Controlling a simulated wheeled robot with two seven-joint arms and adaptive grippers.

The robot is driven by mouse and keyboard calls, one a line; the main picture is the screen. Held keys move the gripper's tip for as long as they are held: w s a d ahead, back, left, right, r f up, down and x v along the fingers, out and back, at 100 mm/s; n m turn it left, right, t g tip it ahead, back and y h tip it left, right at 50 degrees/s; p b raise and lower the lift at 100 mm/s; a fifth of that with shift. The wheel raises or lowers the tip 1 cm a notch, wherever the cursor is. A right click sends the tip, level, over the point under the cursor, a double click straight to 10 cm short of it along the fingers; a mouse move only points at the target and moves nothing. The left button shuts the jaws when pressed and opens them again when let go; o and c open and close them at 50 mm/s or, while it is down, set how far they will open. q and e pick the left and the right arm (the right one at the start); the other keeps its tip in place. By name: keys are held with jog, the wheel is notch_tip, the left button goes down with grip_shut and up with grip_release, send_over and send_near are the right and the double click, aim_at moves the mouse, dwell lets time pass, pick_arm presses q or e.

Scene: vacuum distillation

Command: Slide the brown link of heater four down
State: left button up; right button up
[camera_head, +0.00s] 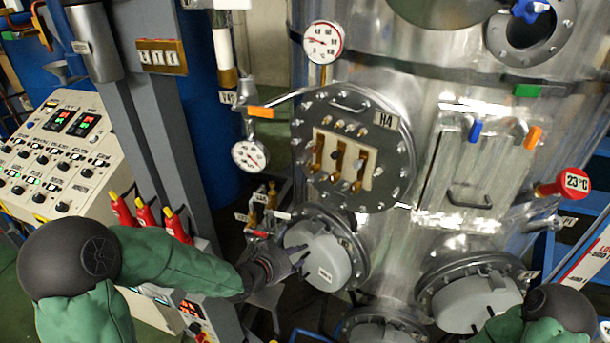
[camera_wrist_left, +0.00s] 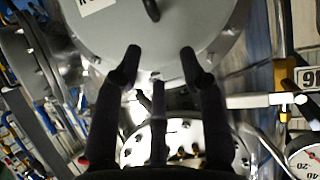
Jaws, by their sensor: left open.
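The heater four panel is a round bolted flange (camera_head: 352,147) marked H4, on the front of the steel vessel. A pale plate in its middle carries upright brown-gold links, at the left (camera_head: 318,153), middle (camera_head: 338,160) and right (camera_head: 359,172). My left gripper (camera_head: 293,260) is below and left of this panel, in front of a grey round cover (camera_head: 327,268), and holds nothing. In the left wrist view its fingers (camera_wrist_left: 160,62) are spread in front of a grey cover (camera_wrist_left: 150,28). A bolted flange behind the fingers is partly hidden there. My right gripper is out of view.
A pressure gauge (camera_head: 250,155) and an orange-handled valve (camera_head: 261,112) stick out left of the panel. A control console (camera_head: 60,150) and red-yellow handles (camera_head: 146,217) stand at the left. A second grey cover (camera_head: 475,300) is at the lower right.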

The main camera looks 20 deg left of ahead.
pick_arm(q)
notch_tip(320, 180, up, 17)
jog(key=a+m+t+h+p, duration=0.1)
jog(key=a+m+t+p, duration=0.15)
jog(key=m+p, duration=0.2)
jog(key=m+t+h+p, duration=0.1)
jog(key=m+t+p, duration=0.15)
jog(key=m, duration=0.35)
send_near(312, 151)
jog(key=p+x, duration=0.1)
jog(key=x, duration=0.7)
jog(key=shift+w+d, duration=0.1)
jog(key=shift+w, duration=0.05)
jog(key=shift+c, duration=0.3)
grip_shut()
